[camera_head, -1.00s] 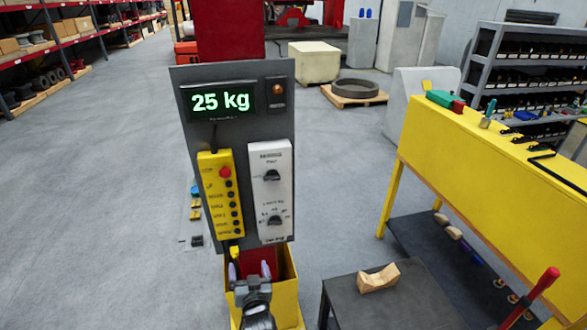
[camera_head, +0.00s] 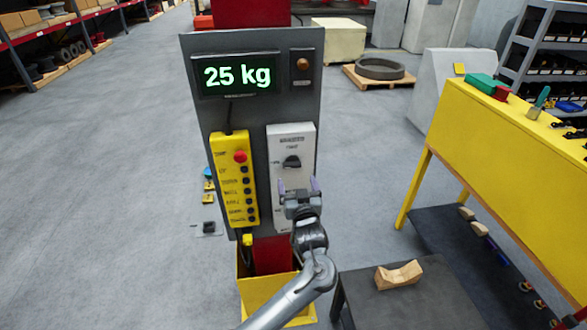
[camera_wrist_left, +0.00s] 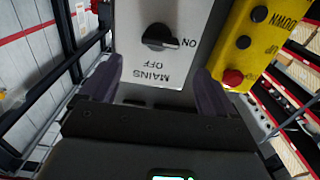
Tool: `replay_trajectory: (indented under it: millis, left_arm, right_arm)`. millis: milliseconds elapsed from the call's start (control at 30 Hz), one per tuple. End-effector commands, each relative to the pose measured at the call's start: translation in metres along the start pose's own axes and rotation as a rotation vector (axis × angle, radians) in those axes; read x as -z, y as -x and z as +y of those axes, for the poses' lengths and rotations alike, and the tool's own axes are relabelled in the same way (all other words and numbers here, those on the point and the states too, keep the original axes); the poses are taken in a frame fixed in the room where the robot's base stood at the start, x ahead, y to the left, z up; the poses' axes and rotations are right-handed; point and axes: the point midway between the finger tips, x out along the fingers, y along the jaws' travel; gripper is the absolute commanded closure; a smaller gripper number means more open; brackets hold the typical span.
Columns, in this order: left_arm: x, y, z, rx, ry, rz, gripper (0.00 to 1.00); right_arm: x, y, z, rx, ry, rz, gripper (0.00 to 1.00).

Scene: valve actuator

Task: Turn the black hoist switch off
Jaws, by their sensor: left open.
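A white switch box (camera_head: 302,138) is fixed to the dark panel, under a lit "25 kg" display (camera_head: 238,77). Its upper black knob (camera_head: 291,162) shows in the head view. In the left wrist view this knob (camera_wrist_left: 158,37) appears upside down, labelled MAINS, with its pointer towards ON. The box's lower black knob is hidden behind my left gripper (camera_head: 298,186) in the head view. That gripper is open and empty in front of the box's lower half. Its two purple fingertips point at the box in the left wrist view (camera_wrist_left: 157,75). My right gripper is not in view.
A yellow pendant (camera_head: 235,185) with a red button hangs just left of the white box. A yellow bin (camera_head: 257,305) sits below the panel. A dark table (camera_head: 420,300) with a wooden block stands right, before a yellow bench (camera_head: 500,140). The floor at left is mostly clear.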

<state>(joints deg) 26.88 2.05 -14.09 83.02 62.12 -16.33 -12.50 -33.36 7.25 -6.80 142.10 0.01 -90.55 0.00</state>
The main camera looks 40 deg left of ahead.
Motion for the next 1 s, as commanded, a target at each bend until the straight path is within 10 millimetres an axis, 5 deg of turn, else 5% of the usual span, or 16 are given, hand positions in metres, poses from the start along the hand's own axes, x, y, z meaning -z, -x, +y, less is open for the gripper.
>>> replay_trajectory:
  millis: [433, 933, 1000]
  left_arm:
    - [0.001, -0.066, 0.000, 0.000, -0.001, 0.001, 0.11]
    - [0.000, -0.077, 0.000, -0.001, 0.000, 0.001, 0.11]
    - [0.000, -0.077, 0.000, -0.001, 0.000, 0.001, 0.21]
  right_arm:
    - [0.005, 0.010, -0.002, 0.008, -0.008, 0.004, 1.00]
    - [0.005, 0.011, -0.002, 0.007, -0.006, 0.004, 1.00]
    - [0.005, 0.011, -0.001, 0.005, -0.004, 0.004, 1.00]
